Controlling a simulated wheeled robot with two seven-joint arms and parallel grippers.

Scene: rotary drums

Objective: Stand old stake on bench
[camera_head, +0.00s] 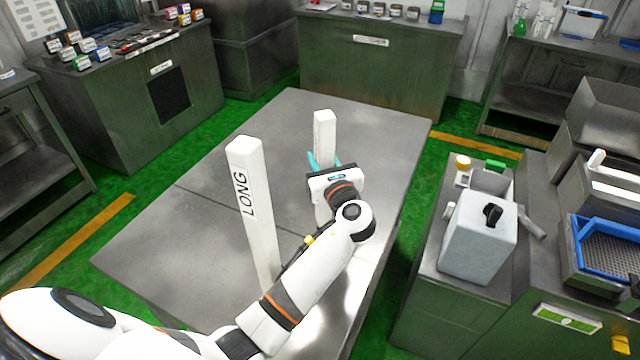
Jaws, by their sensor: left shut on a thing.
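A tall white stake marked "LONG" (250,200) stands upright on the grey bench (210,245), left of my left arm; the arm hides its right edge lower down. A second, shorter-looking white stake (324,128) stands upright farther back on the bench. My left gripper (324,161) has its teal fingers shut on this second stake, one on each side. I cannot tell which stake is the old one. My right gripper is out of view.
The bench's left and far areas are clear. A side counter with a light grey box (478,238) and a blue tray (605,250) stands at the right. Green cabinets (380,75) stand behind the bench. Green floor surrounds it.

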